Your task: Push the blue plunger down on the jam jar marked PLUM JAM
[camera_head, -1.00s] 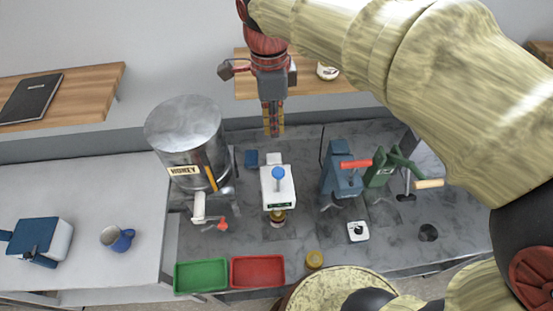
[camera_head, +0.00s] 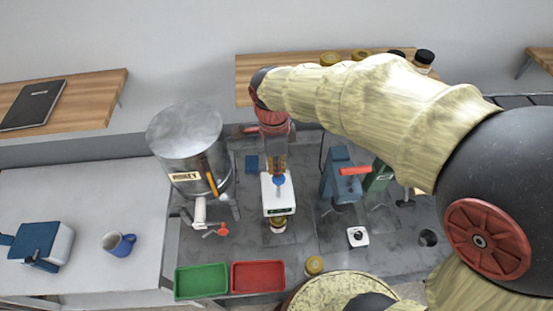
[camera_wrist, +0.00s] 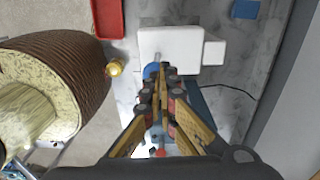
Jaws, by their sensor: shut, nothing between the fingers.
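A white press-like device (camera_head: 278,205) stands on the grey counter with a round blue plunger (camera_head: 279,180) on top. A small jar with a yellowish lid (camera_head: 278,224) sits under its front edge. Its label is too small to read. My gripper (camera_head: 279,169) is shut and empty, pointing down, with its tips right above or behind the plunger. In the wrist view the blue plunger (camera_wrist: 151,71) shows beside the closed fingertips (camera_wrist: 165,72), partly hidden by them. I cannot tell whether they touch.
A metal tank (camera_head: 186,140) stands to the left, and a blue hand machine (camera_head: 342,178) to the right. A green tray (camera_head: 201,280), a red tray (camera_head: 258,276) and a loose yellow-lidded jar (camera_head: 314,265) lie in front. A wooden shelf (camera_head: 248,77) is behind.

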